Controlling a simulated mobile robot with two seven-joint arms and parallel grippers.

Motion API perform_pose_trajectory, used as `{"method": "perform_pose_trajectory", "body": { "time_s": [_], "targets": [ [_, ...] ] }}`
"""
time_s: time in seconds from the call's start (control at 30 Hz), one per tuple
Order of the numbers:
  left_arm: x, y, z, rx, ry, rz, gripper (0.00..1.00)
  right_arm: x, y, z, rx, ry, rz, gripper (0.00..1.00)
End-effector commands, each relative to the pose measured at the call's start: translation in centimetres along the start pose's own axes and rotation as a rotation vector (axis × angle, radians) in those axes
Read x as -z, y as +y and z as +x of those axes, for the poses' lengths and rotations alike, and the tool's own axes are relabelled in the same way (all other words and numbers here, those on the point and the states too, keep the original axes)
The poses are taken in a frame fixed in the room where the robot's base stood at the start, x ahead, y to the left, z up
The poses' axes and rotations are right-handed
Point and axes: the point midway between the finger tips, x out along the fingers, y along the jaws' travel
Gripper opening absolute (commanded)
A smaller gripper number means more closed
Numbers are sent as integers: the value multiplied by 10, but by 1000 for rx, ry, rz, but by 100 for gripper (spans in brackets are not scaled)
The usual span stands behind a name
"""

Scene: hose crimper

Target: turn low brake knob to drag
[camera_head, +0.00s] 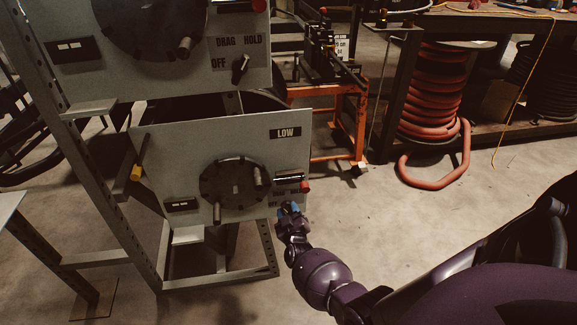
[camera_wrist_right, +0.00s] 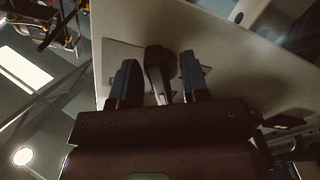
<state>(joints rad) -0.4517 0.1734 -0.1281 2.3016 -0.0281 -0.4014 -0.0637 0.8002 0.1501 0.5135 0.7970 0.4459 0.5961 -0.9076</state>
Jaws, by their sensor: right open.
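The lower grey panel (camera_head: 165,150) carries a LOW label (camera_head: 285,133) and a round dark wheel with handles (camera_head: 232,182). My right gripper (camera_head: 289,209) is at this panel's lower right corner, below a red button (camera_head: 305,187), and largely covers the brake lettering and knob there. In the right wrist view, my right gripper (camera_wrist_right: 157,66) is open, with a dark knob (camera_wrist_right: 157,74) between its two blue-grey fingers. I cannot tell whether either finger touches it, nor which setting it points to. My left gripper is not in view.
The upper panel (camera_head: 90,80) has its own brake knob (camera_head: 241,68) beside DRAG, HOLD and OFF lettering. A grey metal frame (camera_head: 110,200) bears both panels. An orange stand (camera_head: 345,130) and a coiled red hose (camera_head: 432,90) stand behind.

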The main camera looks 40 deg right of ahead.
Motion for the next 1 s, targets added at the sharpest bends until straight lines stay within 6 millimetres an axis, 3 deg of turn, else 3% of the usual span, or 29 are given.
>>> {"method": "perform_pose_trajectory", "body": {
  "time_s": [0.17, 0.33, 0.7, 1.0],
  "targets": [
    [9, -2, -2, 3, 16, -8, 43, 3, 1, -12, -1, 2, 3, 42],
    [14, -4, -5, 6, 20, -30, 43, 7, 2, -39, -3, 4, 6, 42],
    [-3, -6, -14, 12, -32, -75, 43, 4, 0, -97, -1, 3, 3, 42],
    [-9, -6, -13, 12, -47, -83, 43, 0, 0, -108, 0, 1, 0, 42]
  ]
}}
